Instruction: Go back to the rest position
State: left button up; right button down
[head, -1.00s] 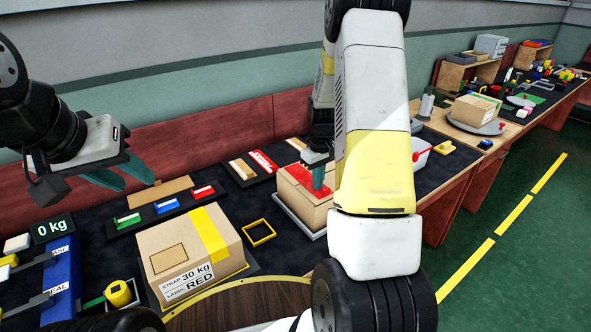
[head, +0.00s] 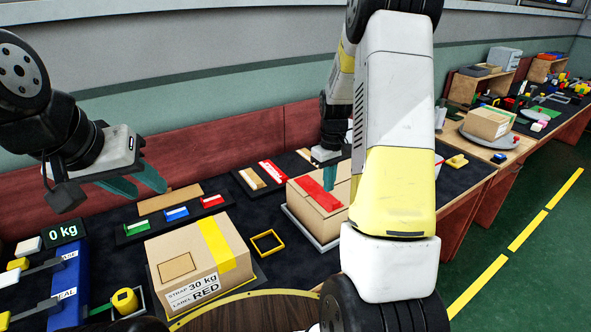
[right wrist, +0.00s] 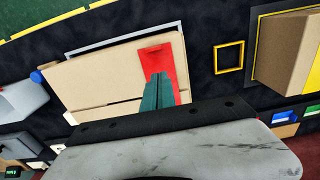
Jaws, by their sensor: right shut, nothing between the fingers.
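My left gripper (head: 140,182) hangs at the left above the table. Its teal fingers are apart and nothing is between them. My right gripper (head: 328,157) is shut and empty above the far cardboard box. That box (head: 310,214) has a red label (head: 318,192) on its top. In the right wrist view the closed fingertips (right wrist: 157,82) appear in front of the red label (right wrist: 160,62) on the box (right wrist: 95,75). My right arm hides part of the table behind it.
A nearer cardboard box (head: 190,262) with a yellow strap stands at the front, labelled 30 kg and RED. A yellow square frame (head: 267,243) lies between the boxes. Red, blue and green labels lie behind. A display (head: 62,232) reads 0 kg.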

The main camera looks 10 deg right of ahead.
jog(key=s+a+r+m+t, duration=0.1)
jog(key=s+a+r, duration=0.2)
jog(key=r, duration=0.3)
jog(key=s+a+r+t+y, duration=0.1)
jog(key=s+a+r, duration=0.1)
jog(key=s+r, duration=0.3)
jog(key=s+a+r+m+t, duration=0.1)
jog(key=s+a+r, duration=0.15)
jog(key=r, duration=0.35)
jog(key=s+a+r+t, duration=0.1)
jog(key=s+a+r, duration=0.1)
jog(key=s, duration=0.4)
jog(key=s+a+r+m+t+y, duration=0.1)
jog(key=s+a+r+t, duration=0.1)
jog(key=s, duration=0.4)
jog(key=shift+s+a+r, duration=0.25)
jog(key=shift+a+r, duration=0.35)
jog(key=shift+r, duration=0.25)
